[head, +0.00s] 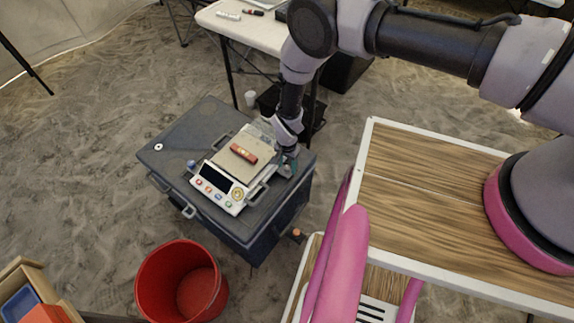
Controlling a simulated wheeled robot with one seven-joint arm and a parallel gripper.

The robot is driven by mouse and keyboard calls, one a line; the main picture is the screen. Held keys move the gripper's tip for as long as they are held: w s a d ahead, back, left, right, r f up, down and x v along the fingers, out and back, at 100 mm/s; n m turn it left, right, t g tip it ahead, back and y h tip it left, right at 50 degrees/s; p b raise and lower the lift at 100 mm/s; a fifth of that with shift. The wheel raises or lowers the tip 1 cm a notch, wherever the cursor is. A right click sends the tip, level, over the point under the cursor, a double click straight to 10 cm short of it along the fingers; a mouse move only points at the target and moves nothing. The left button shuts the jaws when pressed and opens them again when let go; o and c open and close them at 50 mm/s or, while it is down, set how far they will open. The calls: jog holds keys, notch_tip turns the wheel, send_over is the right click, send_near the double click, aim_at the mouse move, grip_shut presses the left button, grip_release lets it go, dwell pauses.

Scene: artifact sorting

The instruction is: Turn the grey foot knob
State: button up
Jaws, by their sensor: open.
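A white digital scale (219,190) with a dark display and coloured buttons sits on a dark grey case. A reddish-brown bar (244,153) lies on its beige pan. A small blue-grey knob (191,164) shows at the scale's left side. My gripper (288,169) points down at the scale's right side, close above the case lid. It is open, and its fingertips are small and dark here. I cannot make out a grey foot knob near the fingers; the gripper and wrist hide part of that side.
A red bucket (147,282) stands in front. A wood-topped cart (420,165) with pink parts is at the right. A white table (246,32) stands behind the case.

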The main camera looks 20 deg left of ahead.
grip_shut()
jog(key=shift+n, duration=0.4)
jog(key=n, duration=0.7)
jog(key=shift+n, duration=0.3)
jog(key=n, duration=0.4)
jog(key=shift+w+n, duration=0.1)
jog(key=shift+n, duration=2.3)
